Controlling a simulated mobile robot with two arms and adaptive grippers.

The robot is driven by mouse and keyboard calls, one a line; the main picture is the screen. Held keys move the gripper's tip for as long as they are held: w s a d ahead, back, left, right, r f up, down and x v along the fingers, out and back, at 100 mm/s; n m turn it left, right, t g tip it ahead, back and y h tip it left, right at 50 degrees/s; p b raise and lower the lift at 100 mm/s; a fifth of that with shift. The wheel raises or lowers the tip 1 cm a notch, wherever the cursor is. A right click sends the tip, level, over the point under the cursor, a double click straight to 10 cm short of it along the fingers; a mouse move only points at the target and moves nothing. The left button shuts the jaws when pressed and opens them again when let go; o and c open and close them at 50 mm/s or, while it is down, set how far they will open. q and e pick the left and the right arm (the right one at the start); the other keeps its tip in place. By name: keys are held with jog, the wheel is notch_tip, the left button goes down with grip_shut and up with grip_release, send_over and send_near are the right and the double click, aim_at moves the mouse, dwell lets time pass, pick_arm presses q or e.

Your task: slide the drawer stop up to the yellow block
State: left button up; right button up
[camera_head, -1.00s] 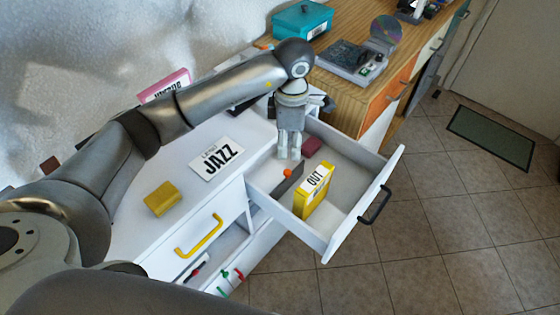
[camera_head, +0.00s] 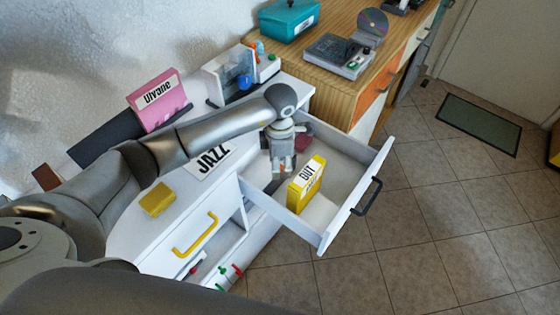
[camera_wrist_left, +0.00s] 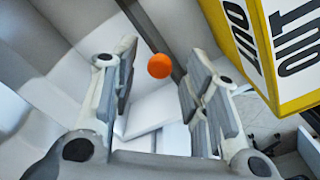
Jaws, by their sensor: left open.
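The drawer stop is a dark grey divider (camera_head: 271,186) with an orange knob, standing across the open white drawer (camera_head: 333,219). In the left wrist view, the orange knob (camera_wrist_left: 159,66) shows between my fingers, with the dark divider (camera_wrist_left: 146,28) behind it. My left gripper (camera_head: 283,172) is open over the knob and points down into the drawer; I cannot tell whether it touches it. The yellow block labelled OUT (camera_head: 307,184) stands upright in the drawer, right of the stop and apart from it. It also shows in the left wrist view (camera_wrist_left: 262,60). My right gripper is not in view.
A dark red block (camera_head: 304,136) is at the drawer's back, partly hidden by my arm. A small yellow block (camera_head: 156,199) and a JAZZ card (camera_head: 212,160) lie on the white top. A pink Ulvane case (camera_head: 160,101) stands behind. The drawer front has a black handle (camera_head: 368,196).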

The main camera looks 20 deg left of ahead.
pick_arm(q)
jog(key=shift+f, duration=0.1)
grip_shut()
dwell(0.3)
jog(key=shift+s+d+b, duration=0.15)
jog(key=shift+s+d, duration=0.1)
jog(key=shift+d, duration=0.4)
jog(key=shift+s+d+b, duration=0.15)
jog(key=shift+s+d, duration=0.05)
jog(key=shift+d, duration=0.45)
grip_release()
notch_tip(320, 180, up, 12)
